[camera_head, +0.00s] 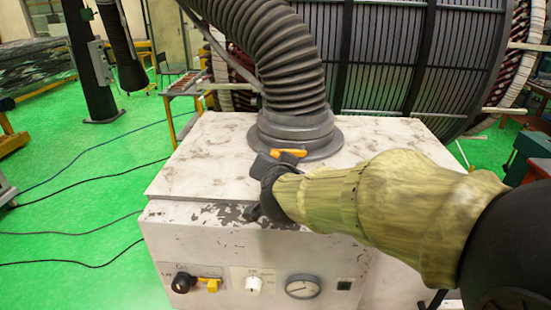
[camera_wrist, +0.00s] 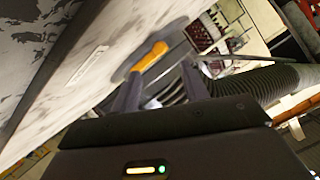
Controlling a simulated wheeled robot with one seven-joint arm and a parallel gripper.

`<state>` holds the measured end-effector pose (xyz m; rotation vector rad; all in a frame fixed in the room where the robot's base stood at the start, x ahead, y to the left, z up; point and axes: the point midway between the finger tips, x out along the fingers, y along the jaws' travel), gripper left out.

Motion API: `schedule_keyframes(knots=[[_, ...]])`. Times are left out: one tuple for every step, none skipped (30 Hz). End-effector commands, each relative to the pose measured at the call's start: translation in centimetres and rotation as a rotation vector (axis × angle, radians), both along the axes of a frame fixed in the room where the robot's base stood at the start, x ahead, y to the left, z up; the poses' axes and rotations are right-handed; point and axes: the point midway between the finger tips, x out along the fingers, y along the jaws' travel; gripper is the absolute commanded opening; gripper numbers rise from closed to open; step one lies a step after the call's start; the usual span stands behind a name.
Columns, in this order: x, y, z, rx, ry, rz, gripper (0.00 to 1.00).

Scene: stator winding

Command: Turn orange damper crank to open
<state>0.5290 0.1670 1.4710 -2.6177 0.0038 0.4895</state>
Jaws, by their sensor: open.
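The orange damper crank (camera_head: 289,153) is a short bar at the grey collar (camera_head: 298,132) of the ribbed duct, on top of the worn white cabinet (camera_head: 190,160). In the wrist view the crank (camera_wrist: 150,57) lies just beyond the fingertips, slanting up to the right. My gripper (camera_wrist: 158,78) is open, with its two dark fingers apart and nothing seen between them but the background. In the head view my gripper (camera_head: 268,165) is next to the crank's near side and partly hidden by my wrist. I cannot tell whether a finger touches the crank.
The thick ribbed duct (camera_head: 275,50) rises above the crank. A large stator (camera_head: 400,60) stands behind. Cables lie on the open green floor at left.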

Motion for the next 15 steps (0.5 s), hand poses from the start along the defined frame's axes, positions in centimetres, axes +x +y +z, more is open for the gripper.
schedule_keyframes(knots=[[0.9,0.0,-0.5,-0.002,0.001,-0.002,0.45],[1.4,0.1,-0.6,-0.002,0.001,-0.002,0.45],[2.0,0.1,-0.9,-0.002,0.001,-0.002,0.45],[2.5,0.2,-1.0,-0.002,0.002,-0.002,0.45],[3.0,0.2,-1.2,-0.002,0.002,-0.002,0.45],[3.6,0.2,-1.5,-0.002,0.002,-0.002,0.45],[4.1,0.3,-1.6,-0.002,0.001,-0.002,0.45],[4.5,0.3,-1.7,-0.003,0.001,-0.002,0.45],[5.2,0.3,-2.0,-0.002,0.002,-0.003,0.45],[5.7,0.3,-2.1,-0.002,0.001,-0.003,0.45],[6.1,0.3,-2.3,-0.002,0.003,-0.005,0.45],[6.6,0.3,-2.4,-0.003,0.000,-0.005,0.45],[7.0,0.4,-2.5,-0.001,0.001,-0.004,0.45],[7.3,0.5,-2.7,-0.001,0.002,-0.003,0.45],[7.6,0.6,-2.8,-0.002,0.001,-0.001,0.45]])
